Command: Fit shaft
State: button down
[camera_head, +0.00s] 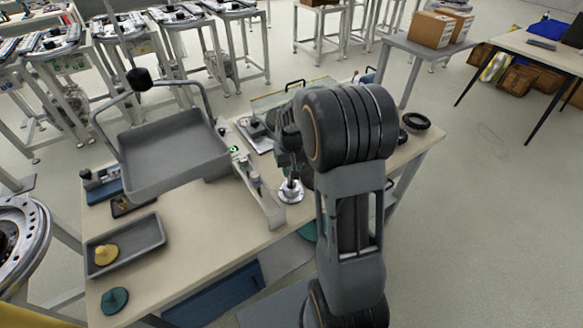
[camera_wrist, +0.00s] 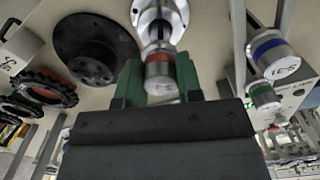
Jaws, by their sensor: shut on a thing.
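A silver shaft with a red band (camera_wrist: 159,72) stands between the green fingers of my gripper (camera_wrist: 158,82) in the wrist view, and the gripper is shut on it. A round silver flange (camera_wrist: 160,14) lies right by the shaft's far end. In the head view the flange (camera_head: 290,192) sits on the workbench (camera_head: 205,245), with a thin upright part above its centre. My arm hides most of the gripper there. Whether the shaft is seated in the flange I cannot tell. Two other silver cylinders, one with a blue band (camera_wrist: 275,54) and one with a green band (camera_wrist: 263,96), stand to the right in the wrist view.
A light grey fixture (camera_head: 262,196) stands just left of the flange. A raised grey tray (camera_head: 170,150) and a low tray with a yellow part (camera_head: 101,255) are further left. A dark hub disc (camera_wrist: 95,48) and black toothed rings (camera_wrist: 43,87) are left in the wrist view.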

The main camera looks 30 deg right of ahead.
jog(key=shift+f+b, duration=0.5)
jog(key=shift+f, duration=0.2)
jog(key=c, duration=0.7)
grip_release()
notch_tip(320, 180, up, 14)
dwell(0.6)
jog(key=s+a+f+n+t, duration=0.1)
jog(key=s+a, duration=0.3)
jog(key=s, duration=0.4)
jog(key=s+a+f+n+t, duration=0.1)
jog(key=s+a+f+t, duration=0.1)
jog(key=s+a, duration=0.3)
jog(key=s, duration=0.2)
jog(key=shift+s, duration=0.4)
jog(key=shift+a+r+t, duration=0.2)
jog(key=shift+r+t, duration=0.3)
jog(key=shift+r, duration=0.05)
jog(key=shift+c, duration=0.4)
